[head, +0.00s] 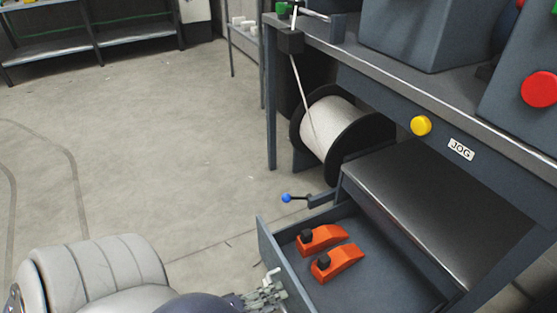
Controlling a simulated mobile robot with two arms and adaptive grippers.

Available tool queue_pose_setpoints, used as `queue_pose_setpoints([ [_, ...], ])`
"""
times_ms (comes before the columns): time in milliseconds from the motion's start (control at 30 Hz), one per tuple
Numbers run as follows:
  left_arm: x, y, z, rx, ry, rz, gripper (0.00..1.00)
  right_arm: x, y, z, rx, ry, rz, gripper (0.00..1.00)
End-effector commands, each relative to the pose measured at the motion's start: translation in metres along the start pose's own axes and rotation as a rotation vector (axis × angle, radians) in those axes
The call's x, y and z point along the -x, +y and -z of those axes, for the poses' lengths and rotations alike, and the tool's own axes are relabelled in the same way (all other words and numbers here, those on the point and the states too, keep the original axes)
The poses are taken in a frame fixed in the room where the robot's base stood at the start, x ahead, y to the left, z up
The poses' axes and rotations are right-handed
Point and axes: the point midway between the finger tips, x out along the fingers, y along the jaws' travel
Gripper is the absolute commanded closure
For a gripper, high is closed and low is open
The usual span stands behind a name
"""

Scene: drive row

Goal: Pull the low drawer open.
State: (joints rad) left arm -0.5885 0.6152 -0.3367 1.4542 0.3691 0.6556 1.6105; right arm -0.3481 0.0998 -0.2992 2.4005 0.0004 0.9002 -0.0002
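The low drawer (268,247) is under the bench at the lower right and stands pulled out, with its inside showing. Two orange pieces with black knobs, one at the back (325,237) and one nearer (340,261), lie in it. My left gripper (270,284) is at the outer side of the drawer's front panel, at the bottom of the head view. Its fingers are small and partly cut off, so I cannot tell whether they are closed on a handle. The drawer's handle is not clearly visible. My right gripper is not in view.
A grey bench (400,85) with a yellow JOG button (421,126) stands above the drawer. A blue-knobbed lever (287,198) sticks out beyond the drawer, near a white cable spool (325,124). The concrete floor (150,150) to the left is clear.

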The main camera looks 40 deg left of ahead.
Motion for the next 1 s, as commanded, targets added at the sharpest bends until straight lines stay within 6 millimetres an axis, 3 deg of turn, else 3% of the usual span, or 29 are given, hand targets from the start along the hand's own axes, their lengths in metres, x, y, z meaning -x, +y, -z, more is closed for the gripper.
queue_pose_setpoints([
  [300, 0.069, -0.001, 0.0, -0.001, -0.002, 0.004, 0.67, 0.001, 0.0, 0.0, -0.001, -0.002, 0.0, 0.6],
  [500, 0.095, 0.0, 0.001, -0.002, 0.0, 0.001, 0.67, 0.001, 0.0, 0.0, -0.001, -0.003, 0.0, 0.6],
  [1000, 0.102, 0.001, 0.001, -0.002, 0.0, -0.001, 0.67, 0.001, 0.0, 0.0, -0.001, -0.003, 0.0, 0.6],
])
